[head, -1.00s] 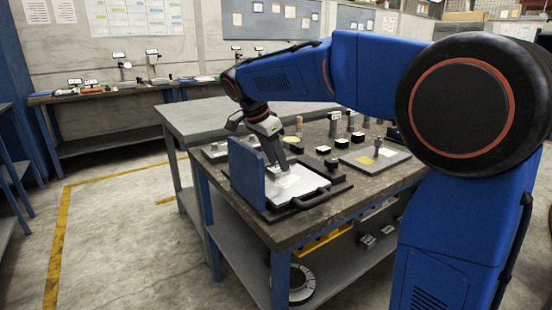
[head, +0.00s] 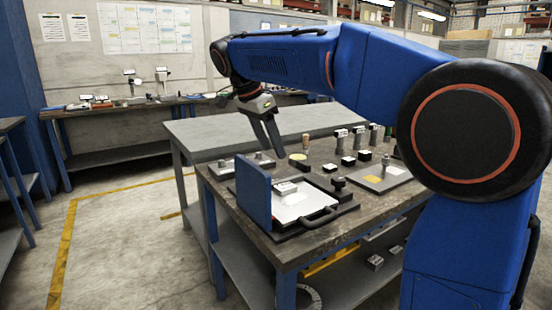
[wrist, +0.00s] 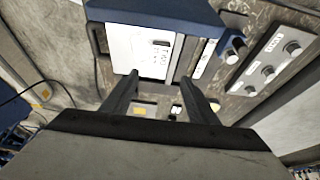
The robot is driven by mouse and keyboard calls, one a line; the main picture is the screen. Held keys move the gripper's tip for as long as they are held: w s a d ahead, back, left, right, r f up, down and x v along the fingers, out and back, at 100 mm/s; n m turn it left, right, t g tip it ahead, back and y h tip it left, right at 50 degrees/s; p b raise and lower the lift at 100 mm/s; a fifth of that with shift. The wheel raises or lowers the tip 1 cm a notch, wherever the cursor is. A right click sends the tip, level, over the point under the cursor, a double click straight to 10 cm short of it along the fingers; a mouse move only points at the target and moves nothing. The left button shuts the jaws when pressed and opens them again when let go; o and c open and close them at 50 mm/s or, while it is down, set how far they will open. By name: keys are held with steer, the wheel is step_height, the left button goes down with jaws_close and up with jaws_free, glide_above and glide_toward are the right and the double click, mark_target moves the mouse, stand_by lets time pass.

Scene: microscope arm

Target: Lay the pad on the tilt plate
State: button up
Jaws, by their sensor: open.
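The tilt plate (head: 310,207) is a white plate in a black frame with a black handle at its front, on the dark bench; a blue upright panel (head: 253,187) stands at its left. A small pale block (head: 287,188) lies on the plate, with a brighter white patch in front of it; I cannot tell surely which is the pad. My gripper (head: 272,150) is open and empty, above and behind the plate, apart from it. In the wrist view my open fingers (wrist: 162,98) show the white plate (wrist: 125,50) beyond them, with a printed label on it.
A grey board (head: 374,184) with a yellow square and an upright post lies to the right. Several small dark blocks and posts stand along the back of the bench. A grey tray with knobs (head: 240,166) is behind the blue panel. The grey table (head: 215,132) behind is clear.

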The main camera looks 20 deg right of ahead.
steer(key=shift+v, duration=0.8)
steer(key=s+d+f+n+y, duration=0.1)
steer(key=s+d+f+n, duration=0.1)
steer(key=s, duration=0.3)
steer(key=s+d+f+n, duration=0.3)
steer(key=s+d+f, duration=0.1)
steer(key=s, duration=0.2)
steer(key=s+d+f+n+t+y, duration=0.1)
steer(key=s+d+f+n, duration=0.1)
steer(key=s, duration=0.3)
steer(key=shift+s+d+f+n+y, duration=0.25)
steer(key=shift+d+f, duration=0.25)
steer(key=shift+f, duration=0.3)
steer(key=s+d+f+n+t+y, duration=0.2)
steer(key=s+f+n, duration=0.5)
steer(key=s+f, duration=0.8)
steer(key=shift+s+d+f, duration=0.2)
steer(key=shift+s+f, duration=0.05)
steer(key=shift+f, duration=0.65)
